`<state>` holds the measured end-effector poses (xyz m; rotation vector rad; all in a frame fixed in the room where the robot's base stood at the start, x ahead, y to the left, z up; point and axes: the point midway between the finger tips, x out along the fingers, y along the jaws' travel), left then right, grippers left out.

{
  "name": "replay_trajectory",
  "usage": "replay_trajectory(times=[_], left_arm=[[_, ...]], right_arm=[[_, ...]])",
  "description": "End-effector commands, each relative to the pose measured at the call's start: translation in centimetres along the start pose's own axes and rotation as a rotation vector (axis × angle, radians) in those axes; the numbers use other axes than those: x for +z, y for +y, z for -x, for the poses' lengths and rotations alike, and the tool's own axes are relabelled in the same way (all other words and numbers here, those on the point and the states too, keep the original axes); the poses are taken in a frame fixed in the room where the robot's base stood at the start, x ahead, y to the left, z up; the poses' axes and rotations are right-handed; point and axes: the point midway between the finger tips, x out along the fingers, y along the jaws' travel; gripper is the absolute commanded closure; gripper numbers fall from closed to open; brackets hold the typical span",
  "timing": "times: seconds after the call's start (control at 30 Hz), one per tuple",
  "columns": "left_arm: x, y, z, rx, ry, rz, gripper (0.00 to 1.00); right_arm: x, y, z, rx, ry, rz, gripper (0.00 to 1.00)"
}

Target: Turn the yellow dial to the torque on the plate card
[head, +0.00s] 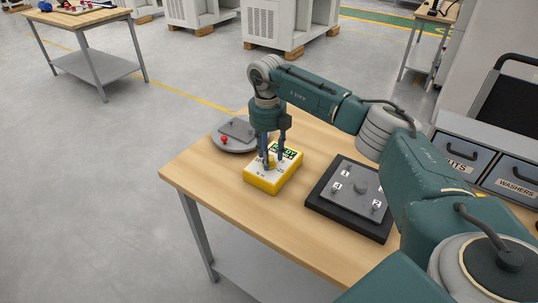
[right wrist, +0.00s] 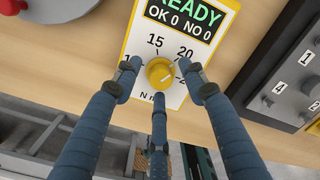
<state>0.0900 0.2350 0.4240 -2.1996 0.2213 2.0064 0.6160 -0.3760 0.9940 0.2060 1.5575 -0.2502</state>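The yellow dial (right wrist: 160,73) sits on the white face of a yellow-edged box (head: 275,179) on the wooden table. The numbers 15 and 20 show around it in the right wrist view; other marks are partly hidden by my fingers. The display (right wrist: 182,20) reads READY, OK 0, NO 0. My right gripper (head: 271,160) points down over the box. Its three fingers (right wrist: 158,78) stand around the dial, apart, with small gaps at the sides. A grey plate (head: 361,187) with number labels lies on a black base; no torque value is readable there. My left gripper is out of view.
A round grey stand (head: 233,147) with a red knob (head: 224,140) is behind the box, to the left. Drawers marked NUTS and WASHERS (head: 514,184) stand at the right. The table's front left (head: 215,185) is bare.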

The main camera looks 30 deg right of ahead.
Motion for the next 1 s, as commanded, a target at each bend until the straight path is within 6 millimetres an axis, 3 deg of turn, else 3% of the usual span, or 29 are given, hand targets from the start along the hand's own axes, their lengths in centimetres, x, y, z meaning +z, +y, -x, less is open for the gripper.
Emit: replay_trajectory(times=[0.27, 0.7, 1.0], left_arm=[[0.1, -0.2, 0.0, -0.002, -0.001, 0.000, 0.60], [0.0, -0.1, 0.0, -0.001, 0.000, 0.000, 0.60], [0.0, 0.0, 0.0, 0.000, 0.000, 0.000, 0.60]], right_arm=[[0.0, 0.1, 1.1, 0.001, 0.000, 0.001, 0.58], [0.1, 0.1, 9.8, 0.001, -0.002, 0.001, 0.58], [0.0, 0.0, 12.0, 0.000, 0.001, 0.000, 0.58]])
